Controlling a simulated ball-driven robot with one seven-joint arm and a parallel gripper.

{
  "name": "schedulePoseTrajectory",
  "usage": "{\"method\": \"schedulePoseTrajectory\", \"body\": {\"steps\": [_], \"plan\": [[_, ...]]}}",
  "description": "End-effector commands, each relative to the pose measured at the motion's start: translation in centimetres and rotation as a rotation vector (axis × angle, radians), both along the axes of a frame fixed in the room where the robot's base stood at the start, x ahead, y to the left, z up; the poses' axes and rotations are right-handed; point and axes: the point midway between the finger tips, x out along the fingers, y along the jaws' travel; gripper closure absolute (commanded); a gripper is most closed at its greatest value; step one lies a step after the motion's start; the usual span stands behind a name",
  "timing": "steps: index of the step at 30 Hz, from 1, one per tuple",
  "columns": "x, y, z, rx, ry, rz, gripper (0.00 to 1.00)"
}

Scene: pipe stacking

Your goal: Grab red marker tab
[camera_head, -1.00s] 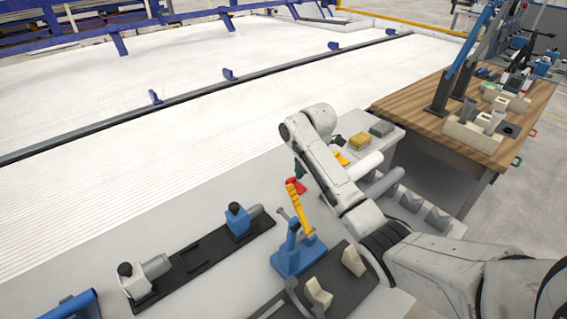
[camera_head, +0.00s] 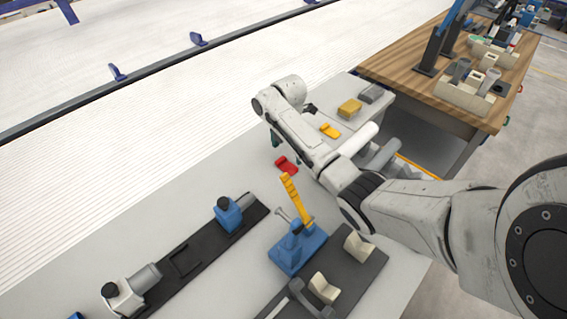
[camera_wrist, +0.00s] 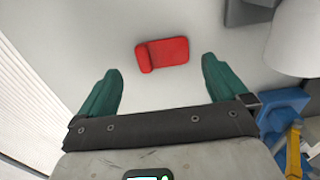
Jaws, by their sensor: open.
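The red marker tab (camera_head: 287,164) lies on the light grey table, behind the blue clamp with the yellow handle. In the wrist view the red marker tab (camera_wrist: 162,54) lies flat, with a raised rolled end at its left. My gripper (camera_wrist: 158,85) is open, with its two green fingers apart and nothing between them. The tab shows ahead of the fingertips, between their lines, and no finger touches it. In the head view my gripper (camera_head: 275,141) is mostly hidden behind my arm; only a bit of green shows, above and left of the tab.
A yellow tab (camera_head: 330,130) and a yellow block (camera_head: 349,109) lie farther back. The blue clamp (camera_head: 297,248) with its upright yellow handle stands in front of the red tab. A black rail (camera_head: 188,262) with fixtures is at the left. The table around the tab is clear.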

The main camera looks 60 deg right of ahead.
Motion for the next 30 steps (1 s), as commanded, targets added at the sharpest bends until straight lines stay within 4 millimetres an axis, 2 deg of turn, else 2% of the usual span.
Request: {"method": "schedulePoseTrajectory", "body": {"steps": [12, 20, 30], "plan": [[-0.1, 0.7, -4.9, 0.001, 0.003, 0.0, 0.0], [0.0, 0.7, -5.2, 0.0, 0.0, 0.0, 0.0], [0.0, 0.7, -5.2, 0.0, 0.0, 0.0, 0.31]]}}
